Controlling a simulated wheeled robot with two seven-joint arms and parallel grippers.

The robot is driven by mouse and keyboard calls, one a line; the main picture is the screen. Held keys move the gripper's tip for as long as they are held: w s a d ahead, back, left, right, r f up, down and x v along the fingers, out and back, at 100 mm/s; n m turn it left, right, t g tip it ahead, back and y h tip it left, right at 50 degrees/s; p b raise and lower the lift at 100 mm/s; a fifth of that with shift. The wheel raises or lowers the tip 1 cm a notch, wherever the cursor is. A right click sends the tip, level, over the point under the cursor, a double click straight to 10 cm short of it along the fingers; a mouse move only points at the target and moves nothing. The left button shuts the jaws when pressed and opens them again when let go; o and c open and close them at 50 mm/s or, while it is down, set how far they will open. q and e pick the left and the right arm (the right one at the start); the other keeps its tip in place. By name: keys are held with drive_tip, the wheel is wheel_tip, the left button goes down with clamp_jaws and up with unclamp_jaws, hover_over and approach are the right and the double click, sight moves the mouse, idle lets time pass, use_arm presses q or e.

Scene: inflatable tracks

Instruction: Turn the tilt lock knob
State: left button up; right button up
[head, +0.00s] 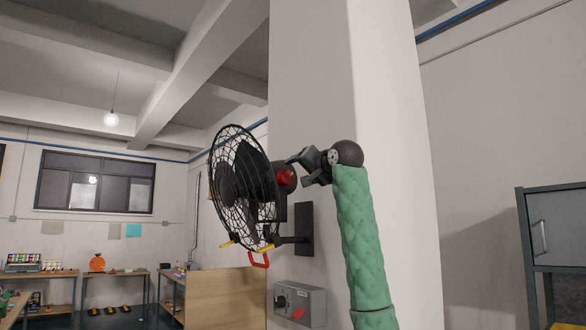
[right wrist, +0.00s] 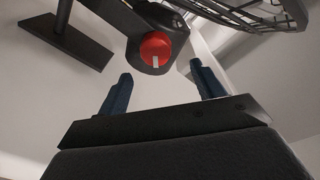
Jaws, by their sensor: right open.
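The red tilt lock knob (head: 287,177) is on the back of a black wall fan (head: 238,190), which is mounted on the pillar. In the right wrist view the knob (right wrist: 155,49) is round, with a white mark pointing down in the picture. My right gripper (head: 300,168) is just right of the knob in the head view and partly overlaps it. In the right wrist view its two fingers (right wrist: 160,72) are spread apart, with the knob ahead, between and beyond the tips. No contact shows. My left gripper is not in view.
The fan's wire cage (right wrist: 265,12) is close at the upper right of the wrist view. A black wall bracket (head: 304,229) holds the fan to the pale pillar (head: 310,60). A red loop (head: 259,260) hangs below the fan, and a grey switch box (head: 300,304) sits lower.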

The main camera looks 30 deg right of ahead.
sight(290, 176)
drive_tip(key=w+p, duration=0.1)
drive_tip(key=w, duration=0.3)
drive_tip(key=w+p, duration=0.1)
drive_tip(key=w, duration=0.1)
drive_tip(key=shift+w+f+p, duration=0.2)
drive_tip(key=shift+f+p, duration=0.1)
drive_tip(key=shift+f, duration=0.05)
drive_tip(key=shift+d, duration=0.1)
drive_tip(key=shift+s+r, duration=0.2)
drive_tip(key=shift+s, duration=0.05)
drive_tip(key=shift+w+f, duration=0.15)
drive_tip(key=shift+w, duration=0.25)
drive_tip(key=shift+c, duration=0.7)
drive_tip(key=shift+f, duration=0.1)
drive_tip(key=c, duration=0.7)
drive_tip(key=shift+c, duration=0.7)
